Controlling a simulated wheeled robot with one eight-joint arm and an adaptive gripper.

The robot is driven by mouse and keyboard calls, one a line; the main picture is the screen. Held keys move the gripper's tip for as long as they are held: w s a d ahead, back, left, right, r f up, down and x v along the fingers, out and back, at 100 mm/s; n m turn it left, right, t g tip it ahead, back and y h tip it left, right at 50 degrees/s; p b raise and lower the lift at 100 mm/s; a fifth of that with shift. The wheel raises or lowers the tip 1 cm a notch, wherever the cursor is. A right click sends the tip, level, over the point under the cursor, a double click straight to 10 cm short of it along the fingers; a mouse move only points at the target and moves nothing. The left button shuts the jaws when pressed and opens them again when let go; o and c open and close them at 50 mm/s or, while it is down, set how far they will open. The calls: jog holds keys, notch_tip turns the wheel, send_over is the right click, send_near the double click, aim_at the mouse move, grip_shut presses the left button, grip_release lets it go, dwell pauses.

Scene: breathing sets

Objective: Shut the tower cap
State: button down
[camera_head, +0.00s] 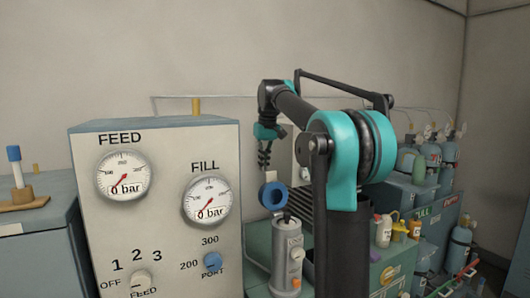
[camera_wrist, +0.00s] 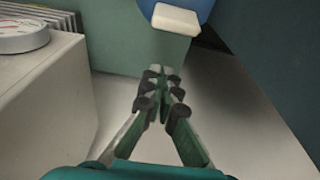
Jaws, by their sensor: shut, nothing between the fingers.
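A grey cylindrical tower (camera_head: 287,258) stands on the bench right of the gauge panel in the head view. A blue ring-shaped part (camera_head: 273,196), which looks like its cap, stands tilted up at the tower's top; its exact joint is too small to tell. My gripper (camera_head: 263,168) hangs above the blue part, apart from it as far as I can tell. In the wrist view my gripper (camera_wrist: 160,76) is shut and empty, its fingers meeting at the tips. A blue rounded thing (camera_wrist: 207,8) with a white block (camera_wrist: 175,19) shows beyond; I cannot tell whether it is the cap.
The panel (camera_head: 155,232) with FEED and FILL gauges and knobs stands left of the tower. A pale box with a gauge (camera_wrist: 22,36) is left in the wrist view. Small bottles (camera_head: 400,229) and several gas cylinders (camera_head: 449,153) stand at right. Open wall lies behind my arm.

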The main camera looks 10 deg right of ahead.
jog(key=shift+s+d, duration=0.3)
jog(key=shift+s, duration=0.65)
jog(key=shift+s+d, duration=0.3)
jog(key=shift+s, duration=0.65)
jog(key=shift+s+r, duration=0.1)
